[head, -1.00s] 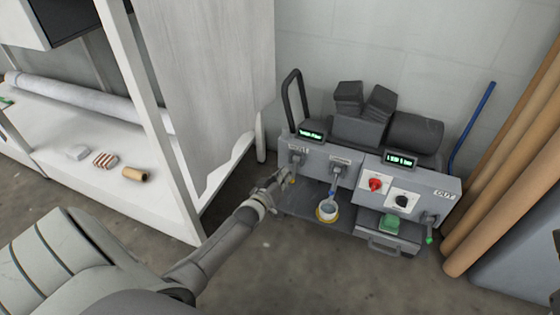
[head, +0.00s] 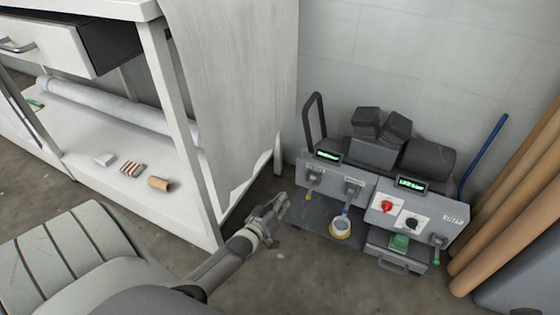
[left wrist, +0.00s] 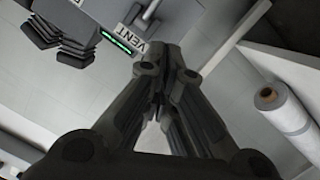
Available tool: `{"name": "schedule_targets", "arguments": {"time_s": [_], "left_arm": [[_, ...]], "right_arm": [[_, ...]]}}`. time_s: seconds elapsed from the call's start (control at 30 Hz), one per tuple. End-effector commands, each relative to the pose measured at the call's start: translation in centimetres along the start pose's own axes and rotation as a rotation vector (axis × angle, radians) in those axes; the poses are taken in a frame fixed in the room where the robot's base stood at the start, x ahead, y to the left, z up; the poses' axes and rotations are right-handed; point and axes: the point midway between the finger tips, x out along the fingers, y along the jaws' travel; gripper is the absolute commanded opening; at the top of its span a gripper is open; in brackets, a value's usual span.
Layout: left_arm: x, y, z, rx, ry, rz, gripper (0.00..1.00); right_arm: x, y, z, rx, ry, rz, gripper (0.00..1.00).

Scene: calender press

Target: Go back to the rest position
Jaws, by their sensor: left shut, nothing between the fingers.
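My left gripper (head: 281,201) is in the middle of the head view, just left of the grey machine (head: 330,180) and in front of its left end. Its fingers are together and hold nothing. In the left wrist view the closed fingers (left wrist: 166,65) point toward the machine's panel with the VENT label (left wrist: 133,22). My right gripper is not in any view.
A white shelf unit (head: 165,90) stands at the left with a roll, small blocks and an open drawer (head: 60,45). Tall brown rolls (head: 515,200) lean at the right. Bare floor lies in front.

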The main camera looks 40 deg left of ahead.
Motion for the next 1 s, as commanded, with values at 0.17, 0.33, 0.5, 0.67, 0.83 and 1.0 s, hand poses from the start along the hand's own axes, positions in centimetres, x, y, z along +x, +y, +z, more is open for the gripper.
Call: {"name": "schedule_targets", "arguments": {"time_s": [0.17,0.33,0.5,0.67,0.83,1.0], "left_arm": [[-0.9,0.0,0.0,0.000,0.001,0.000,0.00],[-0.9,-0.1,0.0,0.000,0.002,0.000,0.00],[-0.9,0.0,0.0,0.000,0.001,0.000,0.00],[-0.9,0.0,0.0,0.000,0.001,0.000,0.00],[-0.9,1.6,-0.7,0.014,0.026,0.035,0.00],[-1.7,9.8,-4.8,0.076,0.165,0.202,0.00]], "right_arm": [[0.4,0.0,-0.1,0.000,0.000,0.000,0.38],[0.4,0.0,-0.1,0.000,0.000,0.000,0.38],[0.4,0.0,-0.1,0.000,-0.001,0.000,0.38],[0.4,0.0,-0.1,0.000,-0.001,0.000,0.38],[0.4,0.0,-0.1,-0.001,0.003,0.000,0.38],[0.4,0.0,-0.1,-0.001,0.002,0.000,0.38]]}}
